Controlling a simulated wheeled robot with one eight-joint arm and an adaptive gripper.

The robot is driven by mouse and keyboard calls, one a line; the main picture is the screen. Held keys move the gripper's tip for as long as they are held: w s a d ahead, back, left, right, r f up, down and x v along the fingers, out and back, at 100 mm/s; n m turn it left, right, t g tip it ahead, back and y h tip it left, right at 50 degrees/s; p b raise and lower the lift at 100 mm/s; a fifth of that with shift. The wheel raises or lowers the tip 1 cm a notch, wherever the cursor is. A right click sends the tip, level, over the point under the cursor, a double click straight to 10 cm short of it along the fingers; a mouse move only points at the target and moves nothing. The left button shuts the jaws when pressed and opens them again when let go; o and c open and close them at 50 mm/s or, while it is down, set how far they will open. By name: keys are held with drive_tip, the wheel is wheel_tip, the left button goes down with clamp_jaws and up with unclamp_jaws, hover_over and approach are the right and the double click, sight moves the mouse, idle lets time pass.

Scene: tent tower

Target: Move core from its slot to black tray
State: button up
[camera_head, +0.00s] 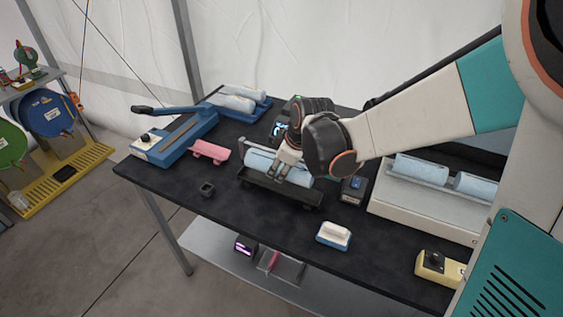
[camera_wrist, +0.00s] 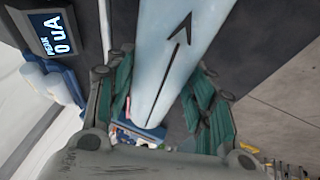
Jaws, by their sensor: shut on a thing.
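A pale blue cylindrical core (camera_head: 260,160) lies lengthwise at the black tray (camera_head: 265,186) in the middle of the table. The core also fills the middle of the wrist view (camera_wrist: 182,45), with a black arrow drawn along it. My gripper (camera_head: 292,172) reaches down from above and is shut on the core. Its teal-padded fingers (camera_wrist: 165,100) flank the core on both sides in the wrist view. Whether the core rests on the tray or hangs slightly above it, I cannot tell. My gripper hides part of the core.
A white rack (camera_head: 420,208) at right holds two more pale cores. A blue lever device (camera_head: 175,138), pink block (camera_head: 209,151) and blue tray (camera_head: 262,109) with pale cylinders stand left and behind. A display (camera_wrist: 58,35) shows behind. A white-and-blue block (camera_head: 333,236) stands in front.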

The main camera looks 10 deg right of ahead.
drive_tip(key=shift+f+b, duration=1.8)
drive_tip(key=shift+f, duration=0.65)
drive_tip(key=shift+f, duration=0.1)
drive_tip(key=o, duration=1.6)
drive_tip(key=v, duration=1.2)
drive_tip(key=shift+s, duration=0.15)
drive_tip(key=shift+d, duration=0.1)
drive_tip(key=s+d+m+t+h, duration=0.1)
drive_tip(key=s+d+m, duration=0.3)
drive_tip(key=s+m, duration=0.2)
drive_tip(key=s+d+r+m+t+h, duration=0.1)
drive_tip(key=s+d+m, duration=0.4)
drive_tip(key=s, duration=0.6)
drive_tip(key=shift+s+m+t, duration=0.15)
drive_tip(key=shift+m+t, duration=0.15)
drive_tip(key=shift+m, duration=0.1)
